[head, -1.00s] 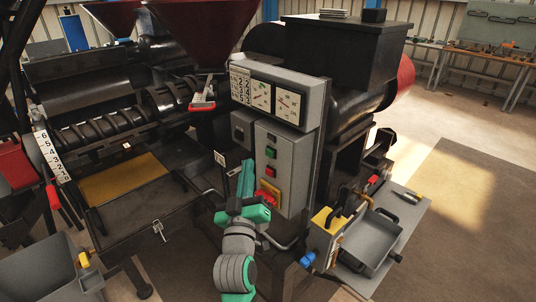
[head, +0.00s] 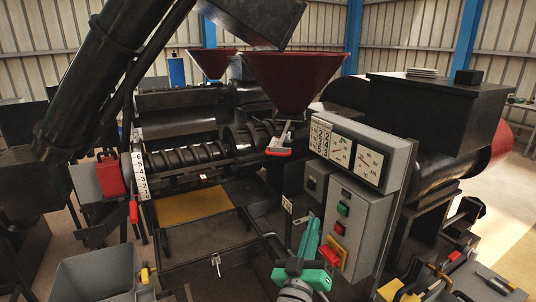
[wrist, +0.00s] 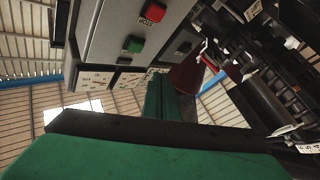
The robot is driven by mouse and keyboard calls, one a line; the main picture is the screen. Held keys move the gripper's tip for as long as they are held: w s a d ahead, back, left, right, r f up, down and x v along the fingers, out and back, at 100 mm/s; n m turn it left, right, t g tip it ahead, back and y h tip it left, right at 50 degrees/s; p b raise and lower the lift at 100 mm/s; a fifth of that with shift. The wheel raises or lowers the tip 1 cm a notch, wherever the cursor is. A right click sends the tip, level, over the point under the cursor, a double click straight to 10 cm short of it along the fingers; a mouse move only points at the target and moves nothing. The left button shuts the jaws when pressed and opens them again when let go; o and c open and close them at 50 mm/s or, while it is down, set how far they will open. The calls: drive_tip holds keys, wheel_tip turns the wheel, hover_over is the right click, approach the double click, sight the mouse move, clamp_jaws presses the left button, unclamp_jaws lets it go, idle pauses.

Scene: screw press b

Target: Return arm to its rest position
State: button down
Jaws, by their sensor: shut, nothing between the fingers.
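My gripper (head: 313,224) is green and shows at the bottom of the head view, its fingers pointing up beside the left edge of the grey control box (head: 362,215). Its fingers are shut with nothing between them. In the wrist view the closed gripper (wrist: 160,84) points up the middle, and the control box (wrist: 122,30) fills the upper left. I cannot tell from the head view how wide the gap between fingers and box is. The rest of my arm is mostly cut off below the head view.
The screw press barrel (head: 185,160) and red hopper (head: 287,80) stand behind and left. A grey bin (head: 95,272) is at lower left. A side table with a yellow-handled part (head: 403,288) is at lower right. Open floor (head: 515,262) shows at far right.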

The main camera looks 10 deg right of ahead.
drive_tip(key=s+a+f+y, duration=0.2)
drive_tip(key=s+a+f, duration=0.2)
drive_tip(key=s+f, duration=0.3)
drive_tip(key=s+a+f+n+g+y, duration=0.1)
drive_tip(key=s+a+f+y, duration=0.1)
drive_tip(key=s+a+f, duration=0.5)
drive_tip(key=s+a+f+y, duration=0.2)
drive_tip(key=s+f+y, duration=0.1)
drive_tip(key=f, duration=0.8)
drive_tip(key=s+a+f+g+y, duration=0.1)
drive_tip(key=s+a+f, duration=0.1)
drive_tip(key=s, duration=1.1)
drive_tip(key=s+a+f+m+g+y, duration=0.1)
drive_tip(key=s+a+f, duration=0.1)
drive_tip(key=s, duration=1.1)
drive_tip(key=shift+s+a+f+g, duration=0.2)
drive_tip(key=shift+a+f+g, duration=0.1)
drive_tip(key=shift+g, duration=0.1)
